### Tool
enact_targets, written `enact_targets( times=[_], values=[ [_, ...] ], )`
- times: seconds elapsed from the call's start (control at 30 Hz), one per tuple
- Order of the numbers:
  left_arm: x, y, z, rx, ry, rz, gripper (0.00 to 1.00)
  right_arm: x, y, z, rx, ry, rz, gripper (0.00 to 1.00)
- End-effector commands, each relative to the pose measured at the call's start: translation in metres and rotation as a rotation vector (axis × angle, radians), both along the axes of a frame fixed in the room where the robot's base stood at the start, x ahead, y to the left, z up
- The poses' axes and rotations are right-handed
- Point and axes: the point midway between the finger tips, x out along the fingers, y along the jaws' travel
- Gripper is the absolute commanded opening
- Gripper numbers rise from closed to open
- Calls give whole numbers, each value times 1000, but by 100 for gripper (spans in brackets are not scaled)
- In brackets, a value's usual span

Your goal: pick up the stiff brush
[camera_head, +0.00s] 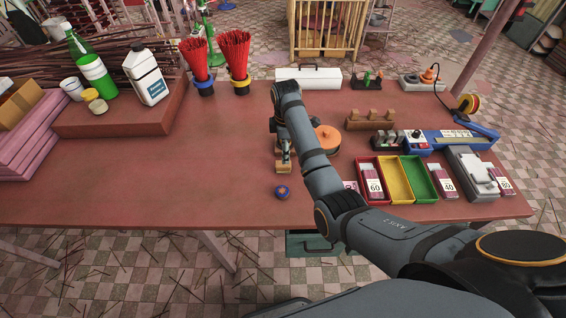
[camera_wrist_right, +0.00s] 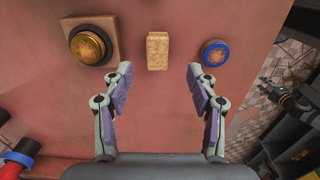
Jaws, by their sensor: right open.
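A small tan block with a speckled face (camera_wrist_right: 157,50) lies on the table; I take it for the stiff brush, though its bristles cannot be made out. It also shows in the head view (camera_head: 283,169), partly covered by my gripper. My right gripper (camera_wrist_right: 158,72) is open and empty, pointing down. In the wrist view the block lies just beyond the fingertips, centred between them and apart from both. In the head view my right gripper (camera_head: 285,153) is close over the block. My left gripper is out of view.
A blue-rimmed round piece (camera_wrist_right: 214,53) lies nearer the table's front edge. A gold round piece on a square base (camera_wrist_right: 90,45) lies on the block's other side. An orange-topped disc (camera_head: 327,138) and red, yellow and green trays (camera_head: 395,198) stand right. The table's left middle is clear.

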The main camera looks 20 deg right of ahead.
Motion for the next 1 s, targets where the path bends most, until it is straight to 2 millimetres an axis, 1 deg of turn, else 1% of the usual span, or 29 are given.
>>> enact_targets(
  times=[0.03,0.1,0.17,0.2,0.27,0.37,0.4,0.5,0.6,0.7,0.8,0.93,1.0],
  values=[
    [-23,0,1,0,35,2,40,-1,0,-9,0,4,0,58],
    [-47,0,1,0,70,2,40,-1,0,-20,0,3,-1,58],
    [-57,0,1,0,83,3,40,0,0,-27,1,2,-1,58],
    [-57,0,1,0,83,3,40,0,0,-30,0,1,-1,58],
    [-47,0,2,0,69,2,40,0,0,-32,1,-1,-2,58],
    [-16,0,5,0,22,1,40,0,0,-35,0,0,-2,58],
    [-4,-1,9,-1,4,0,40,0,1,-38,1,2,-2,58],
    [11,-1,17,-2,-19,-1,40,0,2,-54,0,5,-1,58],
    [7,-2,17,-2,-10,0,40,0,3,-73,0,3,-1,58],
    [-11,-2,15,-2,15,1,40,1,3,-82,0,0,-2,58],
    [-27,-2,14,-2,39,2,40,1,3,-85,1,-1,-2,58],
    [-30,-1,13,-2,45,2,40,1,3,-85,1,-1,-2,58],
    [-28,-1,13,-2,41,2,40,1,3,-85,1,-1,-2,49]
  ],
)
